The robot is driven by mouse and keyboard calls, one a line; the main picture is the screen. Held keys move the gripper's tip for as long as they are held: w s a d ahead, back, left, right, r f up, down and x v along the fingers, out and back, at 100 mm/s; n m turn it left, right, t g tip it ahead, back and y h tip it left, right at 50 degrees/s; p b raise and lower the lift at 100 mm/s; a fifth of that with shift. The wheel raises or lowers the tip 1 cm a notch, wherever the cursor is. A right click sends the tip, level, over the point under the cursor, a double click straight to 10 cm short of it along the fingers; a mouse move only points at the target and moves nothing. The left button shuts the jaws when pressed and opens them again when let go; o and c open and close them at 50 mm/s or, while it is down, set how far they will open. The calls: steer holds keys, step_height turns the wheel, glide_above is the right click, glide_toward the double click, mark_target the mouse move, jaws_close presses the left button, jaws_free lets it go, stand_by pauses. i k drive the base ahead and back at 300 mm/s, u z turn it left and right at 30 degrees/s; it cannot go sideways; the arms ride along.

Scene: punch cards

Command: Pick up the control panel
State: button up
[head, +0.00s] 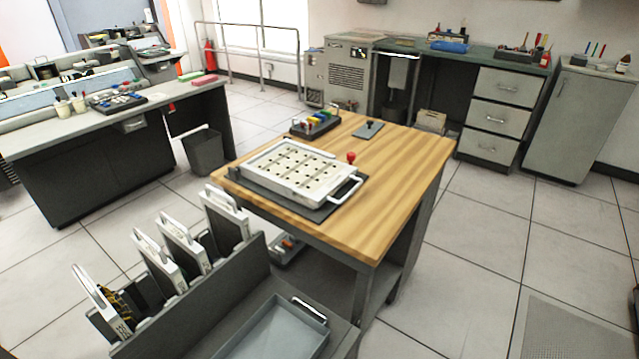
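A white panel with rows of dark holes (299,170) lies flat on a dark mat (331,212) on the wooden table. It appears to be the control panel. A pale loop handle (347,192) sticks out at its right end. Several similar white panels with handles, such as the nearest one (100,299), stand upright in a grey rack (190,308) at lower left, so I cannot be sure which one is meant. My gripper is not in view.
The wooden table (407,174) also holds a block of coloured plugs (314,123), a dark clipboard-like plate (369,129) and a red knob (351,157). A grey tray (277,331) sits beside the rack. Tiled floor (468,262) is open to the right of the table.

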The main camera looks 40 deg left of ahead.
mark_target(229, 226)
steer(key=i, duration=3.35)
steer(key=u, duration=4.9)
steer(key=i, duration=0.5)
steer(key=z, duration=0.05)
